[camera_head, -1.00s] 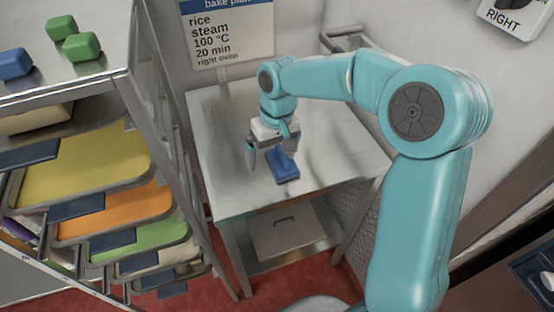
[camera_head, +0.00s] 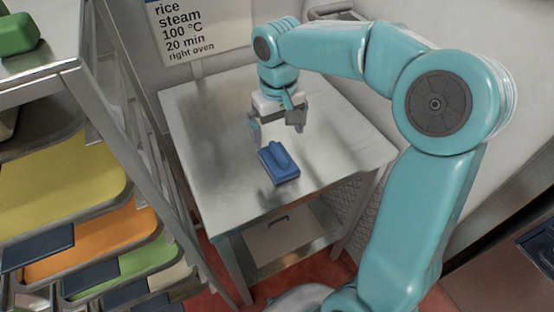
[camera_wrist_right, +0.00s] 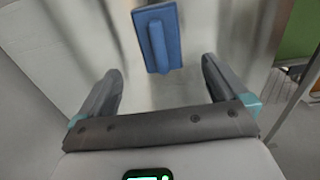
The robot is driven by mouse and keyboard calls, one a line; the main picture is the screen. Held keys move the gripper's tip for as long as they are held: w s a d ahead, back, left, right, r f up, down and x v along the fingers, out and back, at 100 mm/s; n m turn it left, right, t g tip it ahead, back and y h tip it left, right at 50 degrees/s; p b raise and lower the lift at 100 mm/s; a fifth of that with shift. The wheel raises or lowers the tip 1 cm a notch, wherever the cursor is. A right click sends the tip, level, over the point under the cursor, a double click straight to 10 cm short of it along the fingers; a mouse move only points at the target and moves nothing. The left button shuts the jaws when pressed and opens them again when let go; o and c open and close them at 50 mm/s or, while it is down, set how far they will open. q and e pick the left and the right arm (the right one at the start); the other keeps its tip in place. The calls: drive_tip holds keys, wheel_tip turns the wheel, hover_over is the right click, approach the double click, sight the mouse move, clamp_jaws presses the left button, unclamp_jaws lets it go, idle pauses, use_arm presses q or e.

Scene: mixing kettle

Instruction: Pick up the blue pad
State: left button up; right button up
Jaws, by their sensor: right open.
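The blue pad (camera_head: 279,163) lies on the metal table (camera_head: 210,130), a flat block with a raised ridge along its top. My right gripper (camera_head: 277,128) is open and empty above the table, behind the pad in the head view and apart from it. In the right wrist view the pad (camera_wrist_right: 158,38) shows at the top, beyond and between the two spread fingers of the right gripper (camera_wrist_right: 162,85). My left gripper is not in view.
A rack with yellow (camera_head: 70,180), orange (camera_head: 95,245) and green trays stands left of the table. A green block (camera_head: 17,33) sits on the rack's top. The table around the pad is clear.

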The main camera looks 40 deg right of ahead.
sight(279, 151)
wheel_tip(279, 151, down, 3)
drive_tip(key=shift+w+f, duration=0.1)
drive_tip(key=shift+w, duration=0.05)
drive_tip(key=shift+s+a+f, duration=0.1)
drive_tip(key=shift+s+f, duration=0.15)
drive_tip(key=shift+f, duration=0.2)
wheel_tip(279, 151, down, 5)
drive_tip(key=shift+s+r, duration=0.1)
drive_tip(key=shift+r, duration=0.05)
drive_tip(key=shift+c, duration=0.3)
drive_tip(key=c, duration=1)
